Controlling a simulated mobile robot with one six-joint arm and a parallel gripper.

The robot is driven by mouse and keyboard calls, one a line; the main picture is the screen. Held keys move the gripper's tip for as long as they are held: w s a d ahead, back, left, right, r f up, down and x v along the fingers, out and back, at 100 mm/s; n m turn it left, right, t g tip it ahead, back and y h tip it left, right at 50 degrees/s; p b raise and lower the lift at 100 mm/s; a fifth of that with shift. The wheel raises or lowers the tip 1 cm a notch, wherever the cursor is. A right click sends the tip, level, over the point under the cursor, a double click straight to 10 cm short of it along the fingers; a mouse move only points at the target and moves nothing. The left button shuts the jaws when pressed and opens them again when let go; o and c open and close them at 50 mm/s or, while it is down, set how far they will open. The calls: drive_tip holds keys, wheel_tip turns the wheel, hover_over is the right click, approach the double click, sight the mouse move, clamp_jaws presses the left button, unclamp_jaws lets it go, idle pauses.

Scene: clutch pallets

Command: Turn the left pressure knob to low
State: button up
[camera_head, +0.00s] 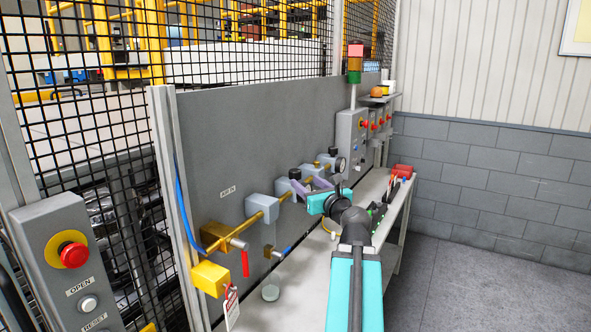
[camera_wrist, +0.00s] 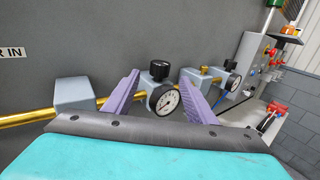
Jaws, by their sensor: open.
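The left pressure knob (camera_wrist: 160,68) is black and sits on top of a grey regulator block with a round white gauge (camera_wrist: 164,98) on its front. In the head view the knob (camera_head: 295,174) shows just beyond my fingers. My gripper (camera_wrist: 162,74) is open, with one purple finger on each side of the knob and gauge in the wrist view. I see a gap between each finger and the knob; I cannot tell the depth. My gripper also shows in the head view (camera_head: 301,181), at the pipe line. The right pressure knob (camera_wrist: 231,65) stands on another gauged block further right.
A brass pipe (camera_head: 262,221) with grey blocks runs along the grey panel. A red-handled valve (camera_head: 245,262) and a hanging tag (camera_head: 232,308) are at its near end. The bench (camera_head: 300,290) lies below my arm. A control box (camera_head: 352,130) stands beyond.

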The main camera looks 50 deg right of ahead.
sight(298, 176)
drive_tip(key=shift+p+x, duration=1.05)
drive_tip(key=shift+p, duration=0.75)
drive_tip(key=shift+p+x, duration=1.1)
drive_tip(key=shift+x, duration=2.8)
drive_tip(key=shift+c, duration=0.4)
